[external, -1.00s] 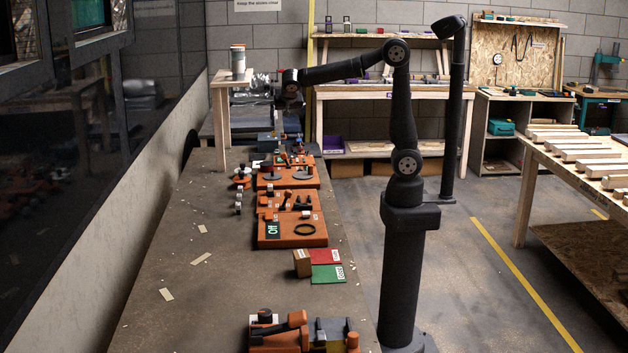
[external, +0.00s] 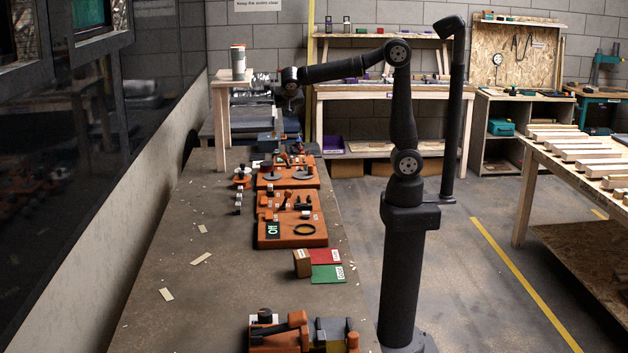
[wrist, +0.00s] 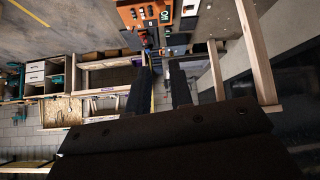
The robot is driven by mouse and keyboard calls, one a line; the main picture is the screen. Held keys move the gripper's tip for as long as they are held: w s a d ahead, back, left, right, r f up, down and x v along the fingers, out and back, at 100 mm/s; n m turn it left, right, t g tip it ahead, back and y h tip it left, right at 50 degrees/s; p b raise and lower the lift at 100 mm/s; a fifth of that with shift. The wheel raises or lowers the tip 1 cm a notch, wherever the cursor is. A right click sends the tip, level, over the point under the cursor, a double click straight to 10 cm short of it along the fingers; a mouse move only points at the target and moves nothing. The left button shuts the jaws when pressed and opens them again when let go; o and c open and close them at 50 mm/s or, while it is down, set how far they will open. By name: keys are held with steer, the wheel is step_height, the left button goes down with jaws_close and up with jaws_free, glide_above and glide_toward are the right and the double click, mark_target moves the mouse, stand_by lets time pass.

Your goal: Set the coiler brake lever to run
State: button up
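I cannot tell for sure which control is the coiler brake lever. A near orange and grey unit (external: 304,335) at the front of the bench carries a long orange and black lever (external: 283,330). A middle orange board (external: 292,235) has a black ring, a green sign and small dark levers (external: 284,203). A far orange board (external: 288,178) carries grey discs and small posts. My gripper (wrist: 162,65) shows in the wrist view with two dark fingers apart and nothing between them. In the external view my wrist is over the far end of the bench; the fingers are hard to make out there.
A wooden block (external: 302,263) stands beside red (external: 325,256) and green (external: 328,274) plates. Small parts (external: 239,196) stand left of the boards. A wooden stand (external: 221,110) with a cylinder is at the bench's far left. The near left of the bench is mostly clear.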

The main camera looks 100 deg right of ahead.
steer(key=d+f+n+h, duration=0.1)
steer(key=f, duration=0.1)
steer(key=d+f+n+g+h, duration=0.1)
steer(key=d+f, duration=0.1)
steer(key=d+f+n+h, duration=0.1)
steer(key=f+n, duration=0.1)
steer(key=f, duration=0.1)
steer(key=shift+s+d+g, duration=0.2)
steer(key=shift+d+g, duration=0.1)
steer(key=shift+d, duration=0.05)
jaws_close()
steer(key=d+f+n+t+h, duration=0.1)
steer(key=f+n+t, duration=0.1)
steer(key=f+n, duration=0.3)
steer(key=d+f+n+t+h, duration=0.1)
steer(key=f+n+t+h, duration=0.1)
steer(key=f+n, duration=0.4)
steer(key=w+d+f+n+t+h, duration=0.1)
steer(key=f+n, duration=0.5)
steer(key=n, duration=0.1)
steer(key=shift+d+f+n+t+h, duration=0.2)
steer(key=shift+f+n+t+h, duration=0.1)
steer(key=shift+t+h, duration=0.1)
steer(key=shift+w+a+f+n+t, duration=0.15)
steer(key=shift+f+n+t, duration=0.15)
steer(key=shift+f+n, duration=0.3)
steer(key=shift+r, duration=0.1)
